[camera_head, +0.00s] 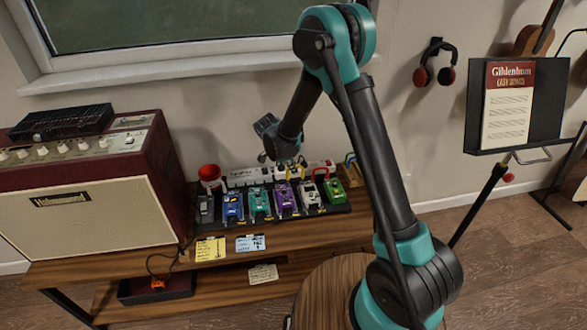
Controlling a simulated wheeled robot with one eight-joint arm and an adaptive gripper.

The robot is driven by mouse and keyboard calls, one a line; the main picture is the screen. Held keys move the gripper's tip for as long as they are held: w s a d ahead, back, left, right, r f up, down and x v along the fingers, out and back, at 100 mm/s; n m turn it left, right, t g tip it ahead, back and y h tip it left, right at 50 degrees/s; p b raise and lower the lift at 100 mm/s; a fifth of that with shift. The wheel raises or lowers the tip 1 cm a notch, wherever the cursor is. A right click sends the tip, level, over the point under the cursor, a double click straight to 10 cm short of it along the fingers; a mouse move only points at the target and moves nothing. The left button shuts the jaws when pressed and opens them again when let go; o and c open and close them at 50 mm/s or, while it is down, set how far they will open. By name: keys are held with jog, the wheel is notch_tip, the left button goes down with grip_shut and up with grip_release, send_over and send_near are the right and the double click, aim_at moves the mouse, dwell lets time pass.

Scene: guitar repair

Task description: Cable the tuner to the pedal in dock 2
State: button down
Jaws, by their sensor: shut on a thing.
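A row of small pedals stands on a dark pedalboard (330,211) on the wooden bench: from the left a dark grey one (205,209), a blue one (232,206), a teal one (258,204), a purple one (285,200), a pale one (310,197) and a green one (335,191). I cannot read which is the tuner or which dock is 2. My gripper (286,161) hangs above the back of the row, over the teal and purple pedals. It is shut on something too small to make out. A yellow loop shows just below it, and a red cable (322,167) lies to its right.
A large maroon amplifier (95,205) stands at the left, with a dark box (62,121) on top. A red cup (210,174) is behind the pedals. A music stand (517,105) is at the right.

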jog(key=shift+f, duration=1.1)
dwell(0.4)
jog(key=c, duration=1.6)
grip_release()
jog(key=shift+o, duration=0.2)
jog(key=o, duration=0.4)
jog(key=shift+r, duration=4)
